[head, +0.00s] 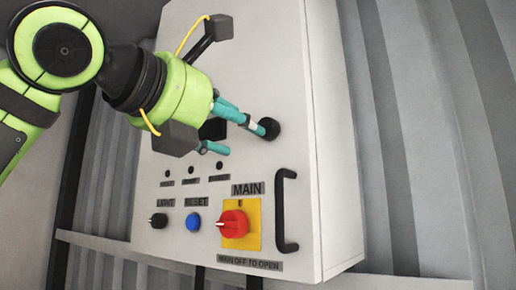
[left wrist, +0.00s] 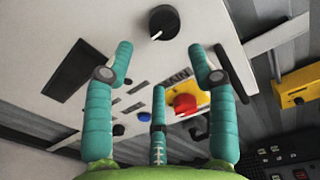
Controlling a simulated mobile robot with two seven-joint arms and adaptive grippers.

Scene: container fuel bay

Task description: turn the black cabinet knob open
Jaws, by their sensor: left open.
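The black cabinet knob (head: 268,128) is a round dial on the upper front of the light grey cabinet (head: 270,60). In the left wrist view the knob (left wrist: 164,22) shows whole, with a white pointer line toward its lower left. My left gripper (head: 243,139) has teal fingers, spread and empty. In the head view one fingertip overlaps the knob's left edge; I cannot tell whether it touches. In the left wrist view the gripper (left wrist: 161,62) has its fingertips apart, with the knob beyond and above them. My right gripper is not in view.
Below are a red MAIN switch (head: 233,224) on a yellow plate, a blue RESET button (head: 193,222) and a smaller black LIGHT knob (head: 158,220). A black handle (head: 286,210) stands out at the cabinet's right edge. A yellow box (left wrist: 298,85) is at right in the wrist view.

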